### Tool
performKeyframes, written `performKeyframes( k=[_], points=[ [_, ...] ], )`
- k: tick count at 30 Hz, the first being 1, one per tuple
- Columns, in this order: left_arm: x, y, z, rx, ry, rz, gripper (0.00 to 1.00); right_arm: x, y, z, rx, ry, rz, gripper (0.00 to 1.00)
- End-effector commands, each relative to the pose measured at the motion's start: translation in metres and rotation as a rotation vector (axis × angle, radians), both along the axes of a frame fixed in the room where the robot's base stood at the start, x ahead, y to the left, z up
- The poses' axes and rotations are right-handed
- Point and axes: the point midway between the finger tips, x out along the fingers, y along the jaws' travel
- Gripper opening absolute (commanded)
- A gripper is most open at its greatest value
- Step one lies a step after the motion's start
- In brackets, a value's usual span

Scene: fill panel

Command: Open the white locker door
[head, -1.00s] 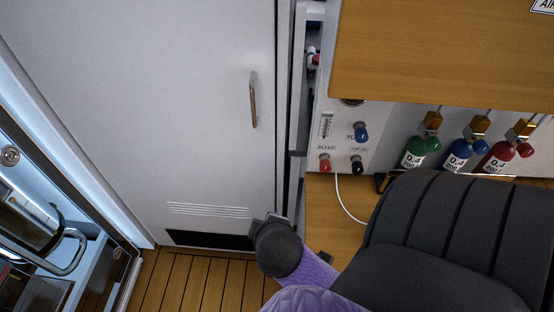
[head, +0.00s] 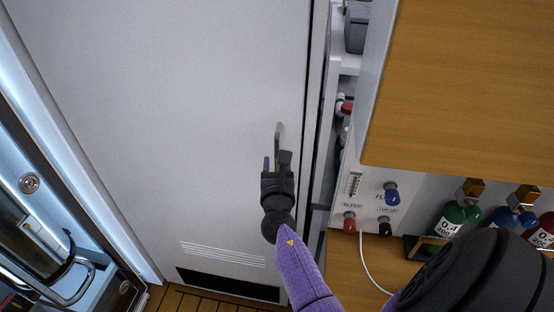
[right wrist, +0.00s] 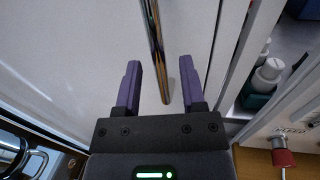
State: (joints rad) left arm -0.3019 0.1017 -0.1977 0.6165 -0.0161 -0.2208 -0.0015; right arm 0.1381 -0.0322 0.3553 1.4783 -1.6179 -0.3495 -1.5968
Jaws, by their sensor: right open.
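The white locker door (head: 170,120) fills the left and middle of the head view, with vent slots and a dark strip at its foot. Its metal bar handle (head: 279,137) is upright near the door's right edge. My right gripper (head: 277,160) is open in front of the handle's lower part. In the right wrist view the handle (right wrist: 156,50) comes down between the two purple fingers of the gripper (right wrist: 160,85), nearer the right one. No contact with the handle shows. The gripper hides the handle's lower end in the head view. My left gripper is not in view.
A wooden-topped bench (head: 460,90) with a valve panel (head: 370,205) and gas bottles (head: 458,217) stands to the right. An open gap with bottles lies beside the door. A lit glass-fronted cabinet (head: 60,200) is at the left. Plank floor shows below.

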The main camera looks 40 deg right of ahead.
Motion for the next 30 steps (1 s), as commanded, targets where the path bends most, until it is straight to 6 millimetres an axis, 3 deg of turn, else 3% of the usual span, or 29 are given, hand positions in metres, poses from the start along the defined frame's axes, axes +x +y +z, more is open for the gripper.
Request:
performKeyframes(
  k=[5,13,21,30],
  points=[
    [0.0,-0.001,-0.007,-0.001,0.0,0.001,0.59,0.014,-0.012,-0.001,-0.001,0.001,0.0,0.52],
    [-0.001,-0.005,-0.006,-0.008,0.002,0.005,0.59,0.016,-0.014,0.0,0.001,-0.001,0.0,0.52],
    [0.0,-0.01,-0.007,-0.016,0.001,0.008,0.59,0.016,-0.013,0.0,0.001,-0.001,0.0,0.0],
    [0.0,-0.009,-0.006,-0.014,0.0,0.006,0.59,0.016,-0.013,0.0,0.001,-0.001,0.0,0.0]
  ],
)
